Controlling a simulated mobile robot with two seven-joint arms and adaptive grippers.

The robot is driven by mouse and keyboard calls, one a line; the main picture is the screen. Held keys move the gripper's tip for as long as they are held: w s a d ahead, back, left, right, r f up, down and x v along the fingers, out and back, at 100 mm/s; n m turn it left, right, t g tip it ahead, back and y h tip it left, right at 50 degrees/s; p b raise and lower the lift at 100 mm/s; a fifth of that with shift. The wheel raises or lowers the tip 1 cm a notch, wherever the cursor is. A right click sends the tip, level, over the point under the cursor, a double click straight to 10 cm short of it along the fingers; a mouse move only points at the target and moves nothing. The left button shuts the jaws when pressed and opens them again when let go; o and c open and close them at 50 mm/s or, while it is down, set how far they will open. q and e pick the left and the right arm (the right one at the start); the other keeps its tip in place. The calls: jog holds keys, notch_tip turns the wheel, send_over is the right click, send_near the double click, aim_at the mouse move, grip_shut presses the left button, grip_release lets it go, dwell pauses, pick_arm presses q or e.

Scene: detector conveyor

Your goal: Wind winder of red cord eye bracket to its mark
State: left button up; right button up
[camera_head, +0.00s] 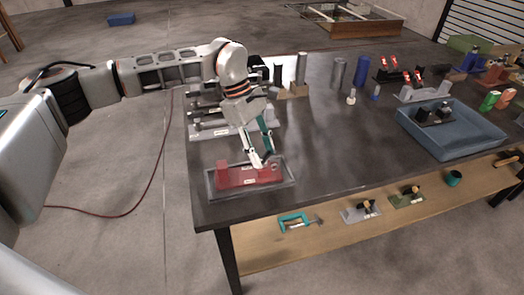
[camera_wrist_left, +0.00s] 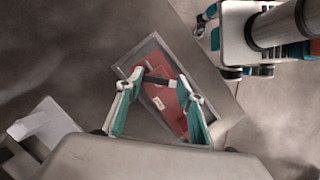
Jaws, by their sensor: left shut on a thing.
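The red cord eye bracket (camera_head: 235,177) sits in a shallow grey tray (camera_head: 291,184) at the near left corner of the dark table. In the left wrist view the red bracket (camera_wrist_left: 160,103) carries a pale label and lies between and below my fingers. My left gripper (camera_head: 262,160) reaches down to the bracket's right part. In the left wrist view my left gripper (camera_wrist_left: 165,83) is shut on a short dark bar, which looks like the winder (camera_wrist_left: 160,83). The mark cannot be made out.
Grey fixtures (camera_head: 215,131) stand behind the tray, close to my left arm. A blue bin (camera_head: 480,147) with a dark part sits at the right. The table middle (camera_head: 335,140) is clear. A lower wooden shelf (camera_head: 330,238) holds a teal clamp (camera_head: 293,221) and other tools.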

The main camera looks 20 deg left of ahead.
pick_arm(q)
jog(key=o, duration=1.1)
jog(key=v, duration=1.2)
